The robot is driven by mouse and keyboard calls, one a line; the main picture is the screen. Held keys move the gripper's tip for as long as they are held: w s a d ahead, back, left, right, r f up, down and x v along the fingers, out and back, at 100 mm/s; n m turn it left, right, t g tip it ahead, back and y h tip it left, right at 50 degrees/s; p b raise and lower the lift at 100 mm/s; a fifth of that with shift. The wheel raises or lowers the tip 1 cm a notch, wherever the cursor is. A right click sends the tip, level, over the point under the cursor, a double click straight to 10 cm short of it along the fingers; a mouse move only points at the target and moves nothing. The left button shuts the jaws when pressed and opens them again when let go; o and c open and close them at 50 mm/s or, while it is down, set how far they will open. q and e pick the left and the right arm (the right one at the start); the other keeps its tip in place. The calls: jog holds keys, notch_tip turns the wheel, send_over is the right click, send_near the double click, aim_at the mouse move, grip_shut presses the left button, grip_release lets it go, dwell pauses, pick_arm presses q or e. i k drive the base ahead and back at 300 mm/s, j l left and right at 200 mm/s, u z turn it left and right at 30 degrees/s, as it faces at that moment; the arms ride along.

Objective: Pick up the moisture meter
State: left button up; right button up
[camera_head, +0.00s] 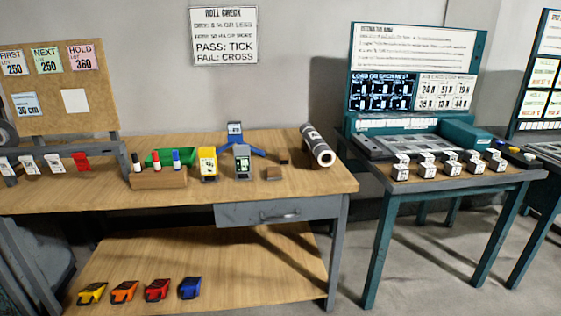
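Several small devices stand on the wooden workbench (90,196), and I cannot tell for certain which is the moisture meter. A yellow device (208,164) with a pale label or display stands near the middle. Just right of it is a dark grey device (242,161) with a pale green display, upright. Behind that one is a blue device (234,132) with a small display and spread blue feet, partly hidden by the grey device. Neither of my grippers is in view.
A wooden marker holder (159,179), with a green item (166,155) behind it, stands left of the devices. A small brown block (273,173) and a large grey roll (318,147) lie to the right. The bench's front strip is clear. A teal-legged table (440,186) stands further right.

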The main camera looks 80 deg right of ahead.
aim_at(207, 155)
jog(key=z, duration=2.2)
